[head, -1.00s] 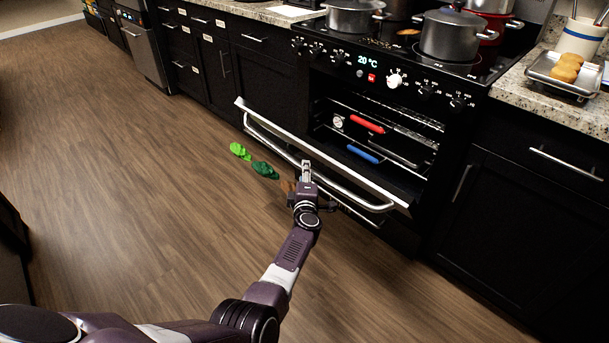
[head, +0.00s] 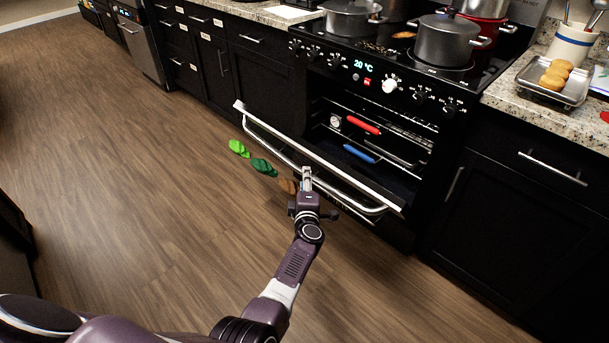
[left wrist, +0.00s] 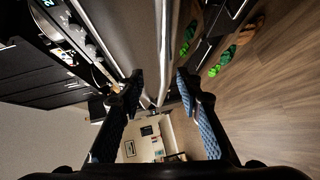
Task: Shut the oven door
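The oven door (head: 300,150) hangs partly open, tilted outward, with its long silver handle (head: 262,138) on the front side. Inside the oven, racks with a red-handled item (head: 363,126) and a blue-handled item (head: 360,154) show. My left gripper (head: 307,178) is at the middle of the door's outer side, close to the handle. In the left wrist view, its two blue-padded fingers (left wrist: 158,88) are apart, and the silver handle bar (left wrist: 164,50) runs between their directions. Whether they touch it I cannot tell. My right gripper is not in view.
Light green (head: 238,148), dark green (head: 264,167) and brown (head: 288,186) items lie on the floor beside the door. Pots (head: 447,40) stand on the stove. A tray of buns (head: 553,80) is on the right counter. The floor at left is clear.

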